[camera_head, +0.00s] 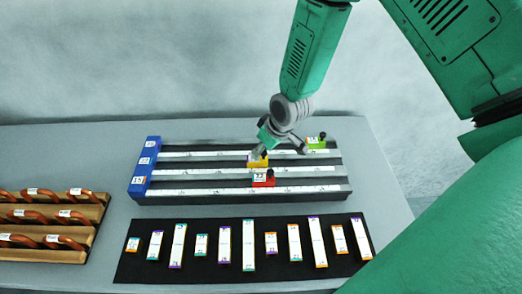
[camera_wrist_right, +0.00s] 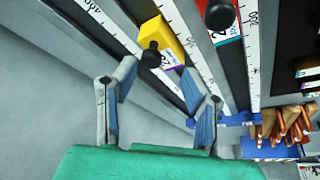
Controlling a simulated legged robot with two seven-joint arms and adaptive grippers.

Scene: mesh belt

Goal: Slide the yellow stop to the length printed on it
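The yellow stop (camera_head: 257,162) sits on the middle rail of the dark ruled fixture (camera_head: 215,192), partly hidden by my right gripper (camera_head: 277,141). In the right wrist view the yellow stop (camera_wrist_right: 176,43) has a black knob (camera_wrist_right: 150,55) and a white label whose print I cannot read surely. My right gripper (camera_wrist_right: 160,72) is open there, its two fingers apart, with the knob just ahead of and between the fingertips. I cannot tell if a finger touches the knob. White scales (camera_head: 190,173) run along the rails. My left gripper is not in view.
A red stop (camera_head: 263,178) sits on the near rail and a green stop (camera_head: 316,142) on the far rail. A blue numbered end block (camera_head: 145,167) closes the left end. Several bars lie on a black mat (camera_head: 205,275) in front. A wooden rack (camera_head: 75,256) stands left.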

